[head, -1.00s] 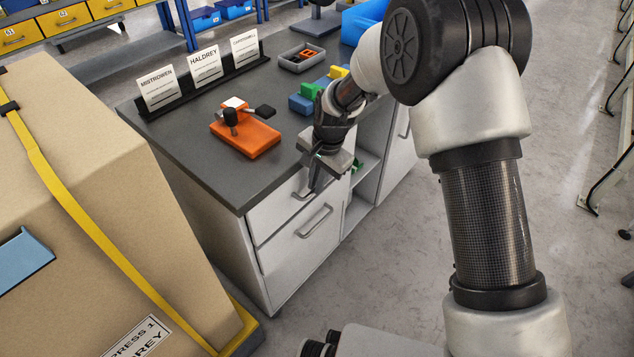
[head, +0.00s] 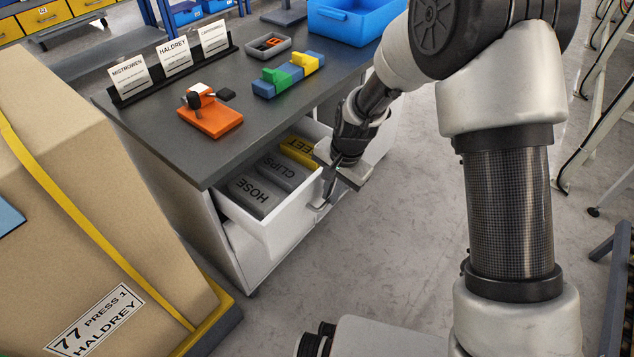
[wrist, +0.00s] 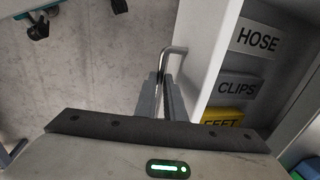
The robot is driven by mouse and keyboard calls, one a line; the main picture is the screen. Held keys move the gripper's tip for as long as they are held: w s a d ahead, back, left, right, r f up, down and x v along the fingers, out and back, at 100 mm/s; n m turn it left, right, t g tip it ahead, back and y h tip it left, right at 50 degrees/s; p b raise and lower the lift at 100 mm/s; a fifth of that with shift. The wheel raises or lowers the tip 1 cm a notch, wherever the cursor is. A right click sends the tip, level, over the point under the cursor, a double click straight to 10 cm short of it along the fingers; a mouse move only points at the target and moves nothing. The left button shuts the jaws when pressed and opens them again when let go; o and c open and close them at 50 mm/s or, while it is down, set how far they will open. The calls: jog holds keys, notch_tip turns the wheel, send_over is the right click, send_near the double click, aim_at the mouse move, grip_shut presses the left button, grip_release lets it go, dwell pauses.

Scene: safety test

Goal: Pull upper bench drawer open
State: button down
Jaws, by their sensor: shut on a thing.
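The upper bench drawer (head: 286,236) is pulled well out from the bench. Inside it lie two grey blocks, marked HOSE (head: 251,195) and CLIPS (head: 281,172), and a yellow block (head: 300,147) whose marking is partly hidden. My gripper (head: 328,200) is at the drawer front, its fingers shut on the drawer handle. In the wrist view the bar handle (wrist: 174,52) runs between the fingers (wrist: 161,98), with the drawer front (wrist: 202,60) just to its right. The handle is mostly hidden by the gripper in the head view.
On the bench top (head: 165,150) are an orange fixture (head: 212,119), a coloured block row (head: 290,77), a grey tray (head: 267,47), a blue bin (head: 345,25) and a sign stand (head: 180,70). A large strapped carton (head: 70,190) stands left. Floor (head: 380,260) before the drawer is clear.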

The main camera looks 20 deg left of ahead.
jog(key=s+d, duration=0.5)
jog(key=d, duration=0.7)
jog(key=c, duration=2.1)
grip_release()
jog(key=d+r+p, duration=0.1)
jog(key=r, duration=0.4)
jog(key=s+d+r+p, duration=0.1)
jog(key=r, duration=0.5)
jog(key=d+r+p, duration=0.1)
jog(key=r+p, duration=0.1)
jog(key=r, duration=0.4)
jog(key=shift+s+r, duration=0.1)
jog(key=shift+s, duration=0.05)
